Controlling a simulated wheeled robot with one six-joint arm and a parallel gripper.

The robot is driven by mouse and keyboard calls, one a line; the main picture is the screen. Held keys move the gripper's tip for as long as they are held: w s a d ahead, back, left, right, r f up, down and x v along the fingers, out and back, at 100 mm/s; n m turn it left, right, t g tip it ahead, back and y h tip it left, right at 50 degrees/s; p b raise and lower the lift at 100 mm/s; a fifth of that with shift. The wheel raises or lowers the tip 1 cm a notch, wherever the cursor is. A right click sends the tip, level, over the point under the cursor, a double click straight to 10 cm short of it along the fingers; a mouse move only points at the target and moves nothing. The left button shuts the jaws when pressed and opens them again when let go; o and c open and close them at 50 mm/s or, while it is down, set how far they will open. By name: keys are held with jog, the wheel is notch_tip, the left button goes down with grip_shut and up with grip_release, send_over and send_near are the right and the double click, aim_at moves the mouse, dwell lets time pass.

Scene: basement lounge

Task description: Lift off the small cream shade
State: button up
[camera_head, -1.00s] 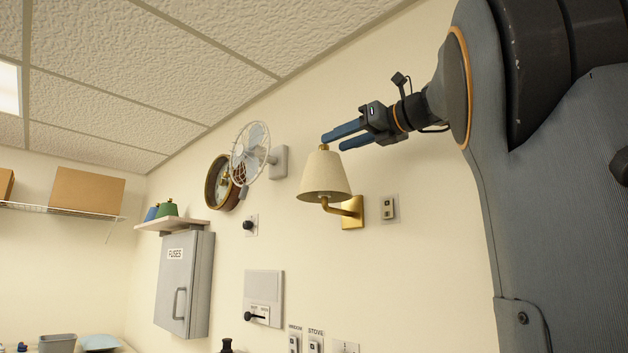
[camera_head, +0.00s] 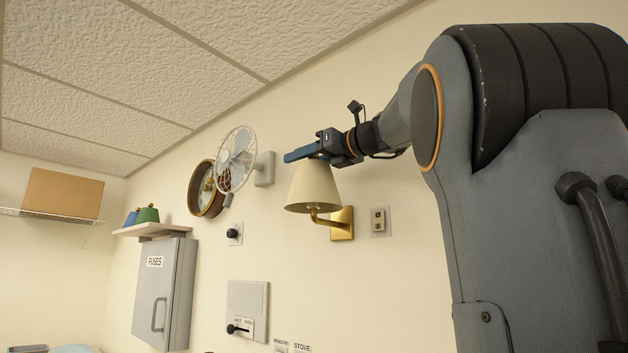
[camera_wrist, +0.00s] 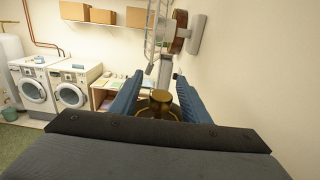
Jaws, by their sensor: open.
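The small cream shade (camera_head: 313,188) sits upright on a brass wall lamp (camera_head: 342,222) in the head view. My gripper (camera_head: 296,154) is at the shade's top, with its blue fingers reaching left across the top edge. In the wrist view the fingers are spread apart, and a round brass knob (camera_wrist: 158,101) shows between them. My gripper (camera_wrist: 158,92) is open and holds nothing. The fingers hide the very top of the shade in the head view. The cream cloth is not clearly visible in the wrist view.
A white wall fan (camera_head: 238,160) and a round clock (camera_head: 203,190) are on the wall just left of the fingertips. A switch plate (camera_head: 380,221) is right of the lamp. A small shelf (camera_head: 152,229) stands above the grey fuse box (camera_head: 165,290).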

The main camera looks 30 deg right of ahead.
jog(key=shift+w, duration=0.25)
grip_shut()
jog(key=shift+r, duration=0.1)
notch_tip(320, 180, up, 12)
jog(key=p, duration=0.5)
jog(key=shift+r, duration=0.15)
dwell(0.4)
